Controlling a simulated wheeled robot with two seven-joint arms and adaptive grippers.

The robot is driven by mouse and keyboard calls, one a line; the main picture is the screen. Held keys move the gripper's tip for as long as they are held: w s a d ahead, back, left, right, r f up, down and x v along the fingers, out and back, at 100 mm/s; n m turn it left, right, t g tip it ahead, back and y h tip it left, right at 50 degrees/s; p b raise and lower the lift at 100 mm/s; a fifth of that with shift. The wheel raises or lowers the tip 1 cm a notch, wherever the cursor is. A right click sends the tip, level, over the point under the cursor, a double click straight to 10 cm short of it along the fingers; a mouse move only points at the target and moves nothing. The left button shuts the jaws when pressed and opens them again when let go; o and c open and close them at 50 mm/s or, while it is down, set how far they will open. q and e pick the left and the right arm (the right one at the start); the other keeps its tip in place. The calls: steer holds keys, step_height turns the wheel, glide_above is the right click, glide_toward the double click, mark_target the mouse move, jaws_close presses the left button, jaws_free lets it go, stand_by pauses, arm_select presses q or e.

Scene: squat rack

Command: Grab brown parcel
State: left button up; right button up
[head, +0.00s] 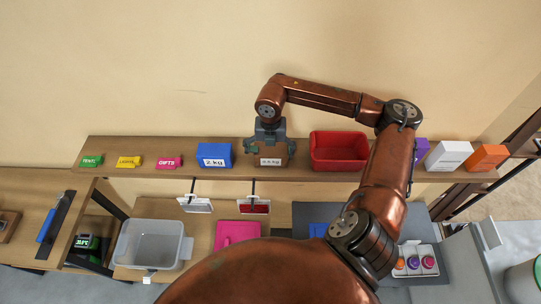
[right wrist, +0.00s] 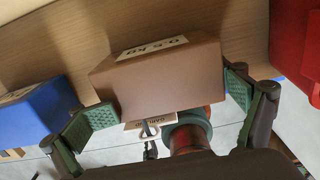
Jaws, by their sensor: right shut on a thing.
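The brown parcel (head: 271,161) is a small box with a white weight label. It is on the upper shelf (head: 300,172), between a blue box and a red bin. My right gripper (head: 270,147) reaches it from above, with one finger on each side. In the right wrist view, the brown parcel (right wrist: 165,82) sits between the two green finger pads, and the gripper is shut on it. Whether its underside touches the shelf cannot be told. My left gripper is not in view.
A blue "2 kg" box (head: 214,155) is close on the left and a red bin (head: 338,150) close on the right. Coloured tags stand farther left. White (head: 448,155) and orange (head: 487,157) boxes stand farther right. A grey bin (head: 152,243) is below.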

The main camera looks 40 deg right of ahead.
steer(key=shift+s+d, duration=0.15)
steer(key=shift+d, duration=0.1)
steer(key=c, duration=0.4)
step_height(320, 180, up, 2)
steer(key=shift+s+r+b, duration=0.15)
steer(key=shift+r+b, duration=0.05)
steer(key=shift+b, duration=0.4)
steer(key=c, duration=0.8)
steer(key=a+r, duration=0.1)
steer(key=s+a+r, duration=0.1)
steer(key=r, duration=0.1)
steer(key=s+r+b, duration=0.1)
steer(key=shift+s+a+r, duration=0.25)
steer(key=shift+a+r, duration=0.15)
jaws_close()
steer(key=s+a+r+b, duration=0.1)
steer(key=s+a+r, duration=0.4)
steer(key=s, duration=0.3)
steer(key=shift+a+r, duration=0.15)
steer(key=shift+a, duration=0.2)
steer(key=shift+s, duration=0.15)
steer(key=o, duration=2.1)
jaws_free()
